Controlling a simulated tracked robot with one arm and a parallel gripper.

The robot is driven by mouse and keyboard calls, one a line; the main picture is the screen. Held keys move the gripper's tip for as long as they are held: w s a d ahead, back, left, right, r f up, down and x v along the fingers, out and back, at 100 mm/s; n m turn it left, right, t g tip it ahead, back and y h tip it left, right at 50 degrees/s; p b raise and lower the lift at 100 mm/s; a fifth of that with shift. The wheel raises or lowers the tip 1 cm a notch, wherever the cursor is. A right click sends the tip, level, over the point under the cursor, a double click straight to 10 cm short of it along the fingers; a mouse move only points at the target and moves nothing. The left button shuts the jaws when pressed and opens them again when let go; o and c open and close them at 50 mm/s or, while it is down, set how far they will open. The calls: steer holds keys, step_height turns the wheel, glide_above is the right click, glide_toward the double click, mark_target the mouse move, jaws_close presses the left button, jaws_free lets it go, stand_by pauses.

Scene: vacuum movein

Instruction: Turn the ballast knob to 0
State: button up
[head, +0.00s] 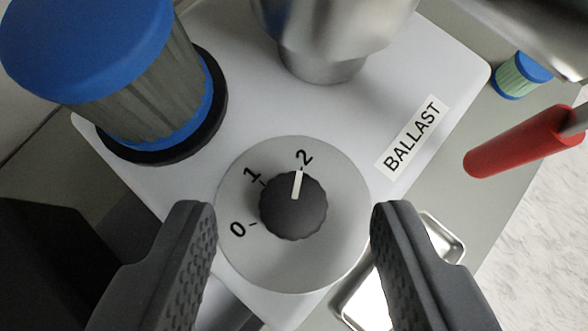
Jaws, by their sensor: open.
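The ballast knob (293,212) is dark grey, round and ribbed, with a white pointer line. It sits in the middle of a pale grey round dial (250,262) marked 0, 1 and 2. The pointer is at the 2 mark. A white label (412,138) beside the dial reads BALLAST. My gripper (293,225) is open, with one dark padded finger to the left of the knob and one to the right. Both fingers are apart from the knob, and nothing is between them but the knob and dial beyond.
A blue-capped ribbed cylinder (150,100) stands on the white plate (250,100) at the upper left. A metal cylinder (330,50) rises behind the dial. At the right lie a red-handled tool (520,142), a small blue-capped item (522,76) and a metal tray (446,240).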

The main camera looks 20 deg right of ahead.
mark_target(293, 208)
steer(key=shift+b+x, duration=0.85)
steer(key=shift+b, duration=0.35)
steer(key=shift+w+f+b, duration=0.25)
steer(key=shift+f+b, duration=0.05)
steer(key=shift+b, duration=0.4)
steer(key=shift+c, duration=0.4)
jaws_close()
steer(key=shift+d, duration=0.15)
steer(key=shift+r, duration=0.1)
